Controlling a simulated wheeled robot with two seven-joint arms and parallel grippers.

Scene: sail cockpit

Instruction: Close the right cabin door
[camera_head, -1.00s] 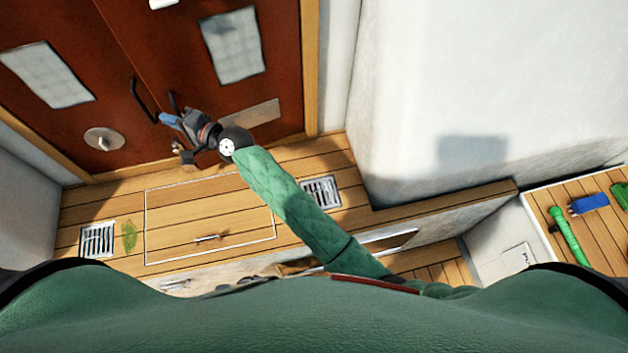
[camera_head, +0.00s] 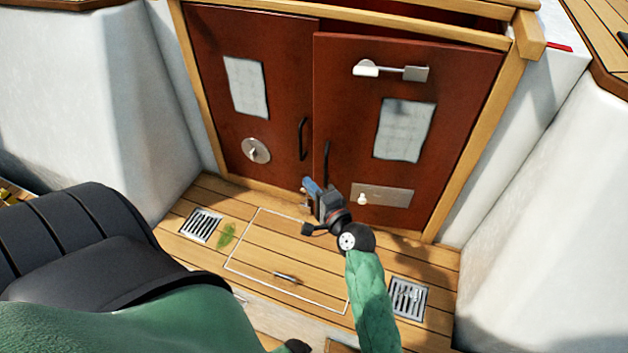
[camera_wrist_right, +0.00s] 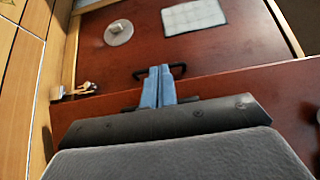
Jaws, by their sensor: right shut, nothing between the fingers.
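The right cabin door (camera_head: 437,95) is a reddish-brown panel with a black handle (camera_head: 326,163), a window, a silver latch at the top and a metal plate low down. It looks nearly flush with the left cabin door (camera_head: 258,100), its free edge standing slightly proud. My right gripper (camera_head: 309,185), with blue fingertips, is low in front of the doors near the handles. In the right wrist view its fingers (camera_wrist_right: 158,85) are together and empty, beside the left door's handle (camera_wrist_right: 177,68). Whether they touch a door is unclear. My left gripper is out of view.
The wooden cockpit floor (camera_head: 190,262) has two drain grates (camera_head: 201,225) (camera_head: 408,298), a green leaf (camera_head: 226,235) and an outlined hatch (camera_head: 285,262). White walls (camera_head: 85,85) stand at both sides. A small hook-like fitting (camera_head: 304,198) sits by the door bottom.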

